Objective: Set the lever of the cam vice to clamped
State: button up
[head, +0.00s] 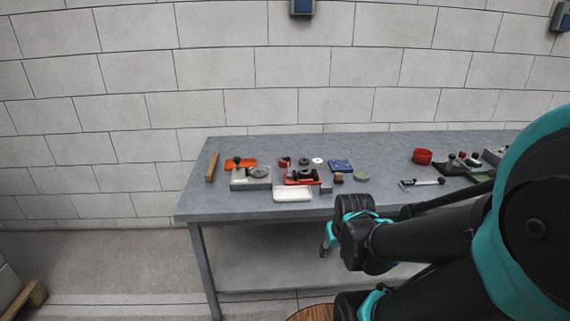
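A grey block with a round disc and a black knob (250,178) sits on the left part of the grey workbench (225,205). A red fixture with black parts (303,178) sits to its right. Either could be the cam vice; at this size I cannot tell which, nor read a lever position. My gripper (325,251) is below and in front of the bench's front edge, apart from both fixtures. Its fingers are small and partly hidden by my wrist, so its opening does not show.
A white tray (292,195) lies near the front edge. An orange tray (241,163), a wooden bar (211,167), a blue block (340,166) and a red cup (422,156) stand around. More fixtures (457,163) are at the right. My arm covers the right side.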

aim_at(287, 159)
jog(key=i+j+z, duration=0.2)
jog(key=j+z, duration=0.15)
jog(key=j, duration=0.45)
jog(key=i+j+z, duration=0.15)
jog(key=j+z, duration=0.2)
jog(key=j, duration=0.45)
jog(key=j+z, duration=0.3)
jog(key=j, duration=0.5)
jog(key=k+l, duration=0.1)
jog(key=l, duration=0.4)
jog(key=l+z, duration=0.15)
jog(key=l, duration=0.35)
jog(key=k, duration=0.05)
